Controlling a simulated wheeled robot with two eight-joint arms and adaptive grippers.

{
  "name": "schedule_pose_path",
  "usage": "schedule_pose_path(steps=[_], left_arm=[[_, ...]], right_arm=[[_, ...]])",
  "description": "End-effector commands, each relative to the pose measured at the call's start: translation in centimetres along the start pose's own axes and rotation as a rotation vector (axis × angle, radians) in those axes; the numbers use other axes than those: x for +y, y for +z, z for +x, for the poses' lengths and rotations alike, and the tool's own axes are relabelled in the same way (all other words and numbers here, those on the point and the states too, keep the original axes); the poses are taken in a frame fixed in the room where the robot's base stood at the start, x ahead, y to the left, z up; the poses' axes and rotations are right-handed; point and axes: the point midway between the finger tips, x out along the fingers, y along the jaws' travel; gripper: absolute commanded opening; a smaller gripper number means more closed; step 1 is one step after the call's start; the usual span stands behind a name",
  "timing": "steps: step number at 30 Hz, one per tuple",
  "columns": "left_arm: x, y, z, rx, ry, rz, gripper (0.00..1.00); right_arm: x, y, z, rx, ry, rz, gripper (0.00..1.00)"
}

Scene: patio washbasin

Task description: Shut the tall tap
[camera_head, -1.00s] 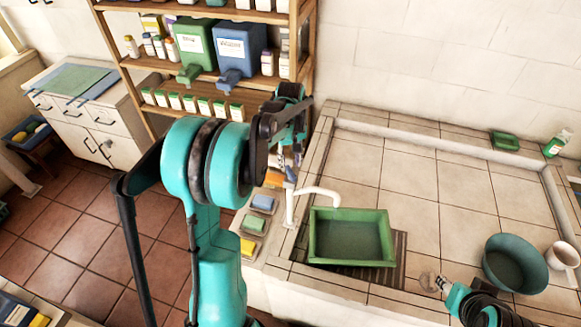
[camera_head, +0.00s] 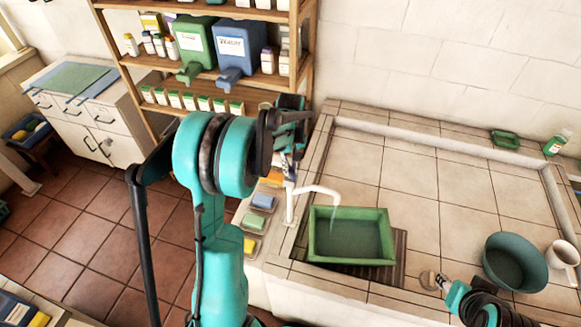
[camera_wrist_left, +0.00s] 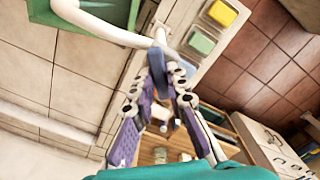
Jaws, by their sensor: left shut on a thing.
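The tall white tap (camera_head: 290,205) stands at the left edge of the basin, its spout (camera_head: 318,189) reaching right over a green tub (camera_head: 384,257). A faint pale streak shows below the spout's end. My left gripper (camera_head: 289,173) is at the top of the tap. The arm hides part of the handle in the head view. My right gripper (camera_head: 441,281) is low at the right; its jaws are unclear.
Soap dishes (camera_head: 256,222) line the ledge left of the tap. A teal bowl (camera_head: 515,263) and a white mug (camera_head: 562,254) stand at the right. A wooden shelf (camera_head: 305,50) with bottles and dispensers rises behind the left arm. The basin's middle is clear.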

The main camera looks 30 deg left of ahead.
Motion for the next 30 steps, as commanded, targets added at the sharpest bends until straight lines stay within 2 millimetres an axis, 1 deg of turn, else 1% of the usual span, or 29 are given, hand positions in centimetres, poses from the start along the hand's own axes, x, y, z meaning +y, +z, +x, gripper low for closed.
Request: schedule_pose_path(steps=[8,24,30], left_arm=[[0.0,0.0,0.1,0.0,0.0,0.085,0.0],[0.0,0.0,0.1,0.0,0.0,0.504,0.0],[0.0,0.0,0.1,0.0,0.0,0.626,0.0]], right_arm=[[0.0,0.4,0.6,0.0,0.0,0.0,0.38],[0.0,1.7,2.4,0.0,0.0,0.0,0.38],[0.0,2.0,2.8,0.0,0.0,0.0,0.38]])
